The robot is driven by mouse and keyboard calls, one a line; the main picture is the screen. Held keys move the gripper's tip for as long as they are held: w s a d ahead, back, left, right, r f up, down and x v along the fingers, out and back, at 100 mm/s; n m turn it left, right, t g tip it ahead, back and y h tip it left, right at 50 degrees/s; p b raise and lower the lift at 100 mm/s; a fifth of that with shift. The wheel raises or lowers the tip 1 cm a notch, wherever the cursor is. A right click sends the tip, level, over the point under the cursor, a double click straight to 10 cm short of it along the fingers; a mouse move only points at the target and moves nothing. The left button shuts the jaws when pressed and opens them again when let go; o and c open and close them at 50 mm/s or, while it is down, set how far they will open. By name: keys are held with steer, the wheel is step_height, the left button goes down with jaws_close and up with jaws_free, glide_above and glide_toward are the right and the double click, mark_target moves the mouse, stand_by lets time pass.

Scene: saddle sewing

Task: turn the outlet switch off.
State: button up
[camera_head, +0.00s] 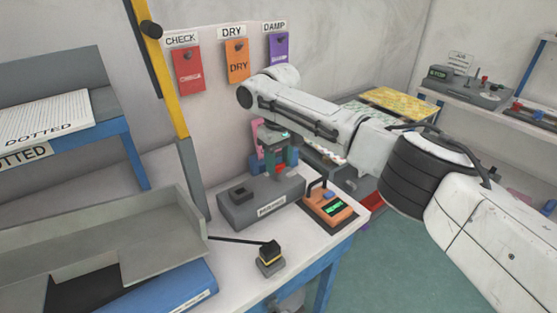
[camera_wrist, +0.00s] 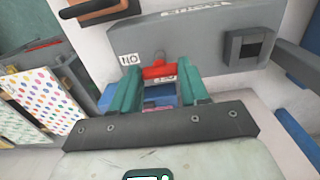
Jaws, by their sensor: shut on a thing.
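The outlet is a long grey box (camera_head: 245,212) on the white bench, with a square socket block on top. It also shows in the wrist view (camera_wrist: 200,40), where a label reading "ON" (camera_wrist: 129,59), upside down, sits by its edge. A red switch (camera_wrist: 158,72) is on the box, between my fingertips. My gripper (camera_head: 277,172) reaches down to the right end of the box. In the wrist view its teal fingers (camera_wrist: 158,78) are shut on the red switch. The switch's exact tilt is hard to tell.
An orange device with a green display (camera_head: 345,213) stands just right of the box. A grey tray (camera_head: 150,222) and a yellow post (camera_head: 164,75) are at the left. Coloured tags hang behind.

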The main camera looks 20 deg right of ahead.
steer(key=c, duration=0.4)
steer(key=shift+a+r+n+p, duration=0.1)
steer(key=shift+n+p, duration=0.3)
steer(key=shift+p, duration=0.15)
steer(key=shift+n+p, duration=0.9)
steer(key=n, duration=0.4)
steer(key=shift+n, duration=0.3)
steer(key=n, duration=1)
steer(key=shift+w+n, duration=0.1)
steer(key=shift+n, duration=0.2)
steer(key=o, duration=1.1)
steer(key=shift+c, duration=0.2)
